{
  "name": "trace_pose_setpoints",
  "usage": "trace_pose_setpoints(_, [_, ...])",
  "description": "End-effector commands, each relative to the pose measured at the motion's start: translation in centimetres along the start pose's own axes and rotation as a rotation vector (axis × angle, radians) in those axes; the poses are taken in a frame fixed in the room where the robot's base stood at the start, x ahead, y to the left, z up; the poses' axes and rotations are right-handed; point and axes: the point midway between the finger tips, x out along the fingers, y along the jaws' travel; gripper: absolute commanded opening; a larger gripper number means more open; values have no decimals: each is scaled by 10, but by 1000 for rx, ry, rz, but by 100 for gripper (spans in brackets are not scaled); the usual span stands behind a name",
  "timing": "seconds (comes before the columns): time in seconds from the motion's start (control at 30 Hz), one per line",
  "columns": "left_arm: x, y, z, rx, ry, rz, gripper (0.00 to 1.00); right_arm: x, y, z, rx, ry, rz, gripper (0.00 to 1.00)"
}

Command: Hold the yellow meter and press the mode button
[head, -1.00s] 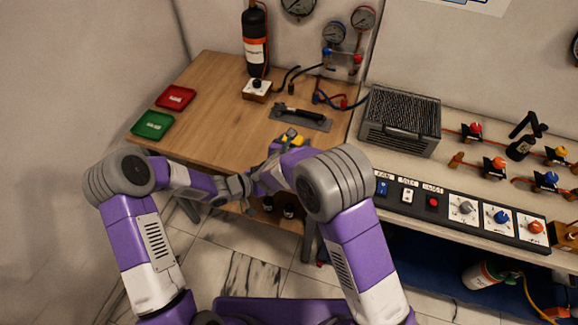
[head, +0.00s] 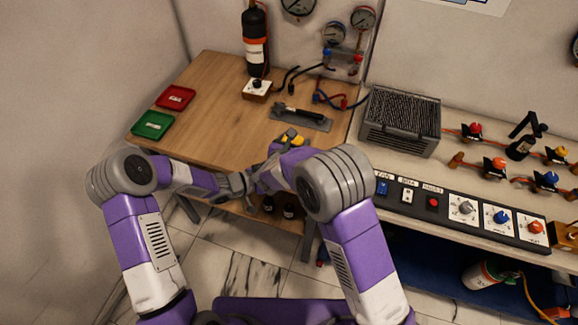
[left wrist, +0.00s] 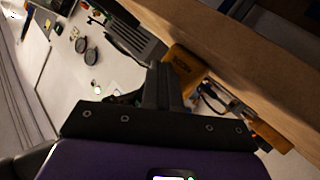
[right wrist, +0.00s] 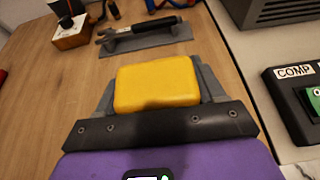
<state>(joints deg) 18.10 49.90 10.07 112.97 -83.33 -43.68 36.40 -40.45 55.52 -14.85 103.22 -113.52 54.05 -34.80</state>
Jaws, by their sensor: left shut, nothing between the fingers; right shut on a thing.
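The yellow meter (head: 292,139) is held in my right gripper (head: 278,148) in front of the wooden table. In the right wrist view the meter (right wrist: 157,82) shows a plain yellow face, with a grey finger of the gripper on each side of it. My left gripper (head: 247,182) is to the left of and below the meter in the head view. In the left wrist view its shut, empty fingers (left wrist: 165,75) point at the meter (left wrist: 186,70), whose yellow side bears dark markings. I cannot tell whether they touch. The mode button cannot be made out.
The wooden table (head: 215,110) holds red (head: 176,97) and green (head: 153,125) trays, a black cylinder (head: 255,45) and a tool on a grey mat (head: 315,122). A grey vented box (head: 400,125) and switch panel (head: 460,208) stand on the right bench. The table's middle is clear.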

Motion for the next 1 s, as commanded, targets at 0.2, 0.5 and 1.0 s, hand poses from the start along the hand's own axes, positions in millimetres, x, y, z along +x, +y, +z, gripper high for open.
trace_pose_setpoints(0.2, [2,-1,-1,1,0,0,0,0,0,1,0,-1,0,29])
trace_pose_setpoints(0.5, [4,-3,-3,1,0,1,0,0,0,1,0,-1,0,29])
trace_pose_setpoints(1.0, [6,-4,-4,0,0,0,0,0,0,0,0,-1,1,29])
